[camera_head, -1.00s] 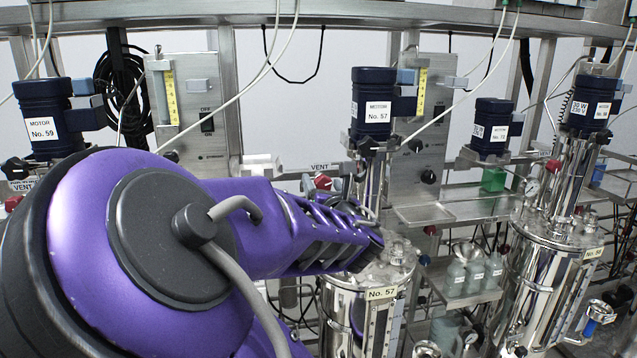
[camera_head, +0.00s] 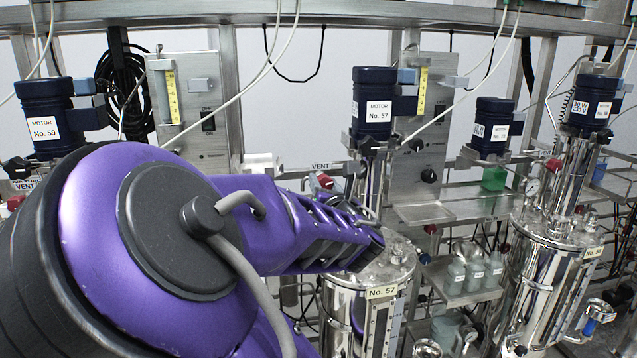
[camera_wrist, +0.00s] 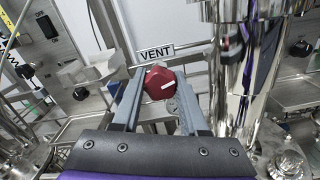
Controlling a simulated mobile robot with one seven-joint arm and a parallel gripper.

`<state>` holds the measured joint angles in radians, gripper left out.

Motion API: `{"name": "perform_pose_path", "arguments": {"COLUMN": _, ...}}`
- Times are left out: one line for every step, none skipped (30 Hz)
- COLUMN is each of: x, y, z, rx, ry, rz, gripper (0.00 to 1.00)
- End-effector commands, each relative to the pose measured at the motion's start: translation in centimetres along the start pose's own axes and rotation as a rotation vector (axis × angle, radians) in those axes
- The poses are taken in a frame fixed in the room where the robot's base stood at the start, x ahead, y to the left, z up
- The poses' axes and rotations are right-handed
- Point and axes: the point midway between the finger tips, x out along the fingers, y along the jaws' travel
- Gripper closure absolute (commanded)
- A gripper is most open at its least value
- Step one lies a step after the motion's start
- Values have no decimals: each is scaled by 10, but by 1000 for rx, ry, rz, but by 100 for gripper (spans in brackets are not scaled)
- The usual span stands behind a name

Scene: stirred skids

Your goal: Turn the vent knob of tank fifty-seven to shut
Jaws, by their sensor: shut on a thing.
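The red vent knob (camera_wrist: 160,83) sits between my gripper's two grey fingers in the wrist view, below a plate reading VENT (camera_wrist: 157,52). A white line on its face points right and slightly up. My gripper (camera_wrist: 160,95) is shut on this knob. In the head view the red knob (camera_head: 325,181) shows above my purple forearm, under its VENT label (camera_head: 321,167). My fingertips are hard to make out in the head view.
A steel column (camera_wrist: 240,75) stands close to the right of my gripper in the wrist view. A control panel (camera_head: 425,150) is behind tank 57. Motor No. 59 (camera_head: 45,118) is at the left, another steel tank (camera_head: 545,270) at the right. Bottles (camera_head: 475,275) stand between the tanks.

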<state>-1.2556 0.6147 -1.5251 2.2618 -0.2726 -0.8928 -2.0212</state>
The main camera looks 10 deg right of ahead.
Motion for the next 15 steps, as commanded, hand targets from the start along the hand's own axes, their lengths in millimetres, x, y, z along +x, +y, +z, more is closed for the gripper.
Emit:
{"name": "perform_pose_path", "arguments": {"x": 0, "y": 0, "z": 2, "rx": 25, "ry": -1, "rz": -1, "gripper": 100}}
{"name": "perform_pose_path", "arguments": {"x": 0, "y": 0, "z": 2, "rx": 43, "ry": -1, "rz": -1, "gripper": 100}}
{"name": "perform_pose_path", "arguments": {"x": 0, "y": 0, "z": 3, "rx": 69, "ry": -1, "rz": -1, "gripper": 100}}
{"name": "perform_pose_path", "arguments": {"x": 0, "y": 0, "z": 3, "rx": 90, "ry": -1, "rz": -1, "gripper": 100}}
{"name": "perform_pose_path", "arguments": {"x": 0, "y": 0, "z": 3, "rx": 113, "ry": -1, "rz": -1, "gripper": 100}}
{"name": "perform_pose_path", "arguments": {"x": 0, "y": 1, "z": 3, "rx": 145, "ry": 0, "rz": -1, "gripper": 100}}
{"name": "perform_pose_path", "arguments": {"x": 0, "y": 1, "z": 3, "rx": 172, "ry": -1, "rz": -1, "gripper": 100}}
{"name": "perform_pose_path", "arguments": {"x": 0, "y": 0, "z": 4, "rx": 199, "ry": -1, "rz": -1, "gripper": 100}}
{"name": "perform_pose_path", "arguments": {"x": 0, "y": 0, "z": 4, "rx": 235, "ry": -2, "rz": -1, "gripper": 100}}
{"name": "perform_pose_path", "arguments": {"x": 0, "y": 0, "z": 3, "rx": 264, "ry": -1, "rz": -1, "gripper": 100}}
{"name": "perform_pose_path", "arguments": {"x": 0, "y": 1, "z": 3, "rx": 293, "ry": -1, "rz": 0, "gripper": 100}}
{"name": "perform_pose_path", "arguments": {"x": 0, "y": 0, "z": 4, "rx": 331, "ry": -1, "rz": -1, "gripper": 100}}
{"name": "perform_pose_path", "arguments": {"x": 0, "y": 0, "z": 3, "rx": 361, "ry": -1, "rz": -1, "gripper": 100}}
{"name": "perform_pose_path", "arguments": {"x": 0, "y": 0, "z": 3, "rx": 390, "ry": -2, "rz": -2, "gripper": 100}}
{"name": "perform_pose_path", "arguments": {"x": 0, "y": 0, "z": 3, "rx": 427, "ry": -2, "rz": -2, "gripper": 100}}
